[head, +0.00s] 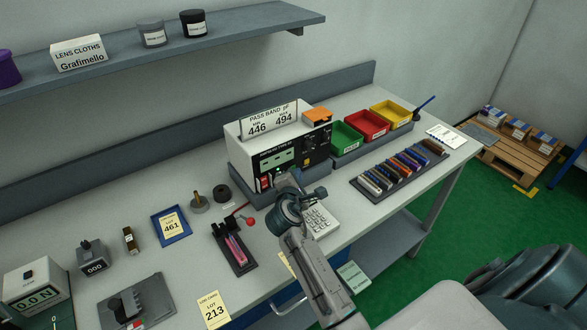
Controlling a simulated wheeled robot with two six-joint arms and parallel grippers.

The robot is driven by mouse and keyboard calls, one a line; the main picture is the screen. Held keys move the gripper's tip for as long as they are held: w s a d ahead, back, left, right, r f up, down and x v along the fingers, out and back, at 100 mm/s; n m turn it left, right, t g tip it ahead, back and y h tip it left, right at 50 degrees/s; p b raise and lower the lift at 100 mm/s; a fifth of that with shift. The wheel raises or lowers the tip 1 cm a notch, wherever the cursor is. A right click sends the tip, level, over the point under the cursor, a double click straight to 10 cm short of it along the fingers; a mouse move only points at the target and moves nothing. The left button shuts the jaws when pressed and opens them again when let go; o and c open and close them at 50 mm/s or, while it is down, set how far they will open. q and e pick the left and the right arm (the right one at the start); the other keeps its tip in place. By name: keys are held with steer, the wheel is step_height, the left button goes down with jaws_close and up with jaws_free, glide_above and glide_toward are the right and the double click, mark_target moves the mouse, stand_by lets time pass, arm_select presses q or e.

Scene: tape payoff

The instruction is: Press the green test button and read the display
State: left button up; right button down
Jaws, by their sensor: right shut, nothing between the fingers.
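The test instrument (242,150) is a white box with a black front panel, standing on a grey base at the middle of the bench. Its green-lit display (277,160) is on the upper left of the panel; its characters are too small to read. A red switch (265,182) is at the lower left of the panel. My right gripper (285,181) is shut and empty, right in front of the lower panel. It hides part of the panel, and I cannot make out the green test button for certain or tell whether the fingers touch it. My left gripper is not in view.
A pass band card (270,121) reading 446 and 494 stands on the instrument. Green, red and yellow bins (367,127) and a rack of coloured parts (399,167) are to the right. A keypad (320,220) and a red-knobbed lever (250,222) are close to my right arm.

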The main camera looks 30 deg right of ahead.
steer(key=shift+w, duration=0.35)
stand_by(0.3)
steer(key=shift+s, duration=0.1)
steer(key=shift+s+p, duration=0.55)
steer(key=shift+s, duration=0.15)
steer(key=shift+s, duration=0.1)
steer(key=s+p, duration=0.2)
steer(key=s, duration=0.2)
steer(key=shift+d, duration=0.2)
steer(key=shift+s, duration=0.35)
stand_by(0.5)
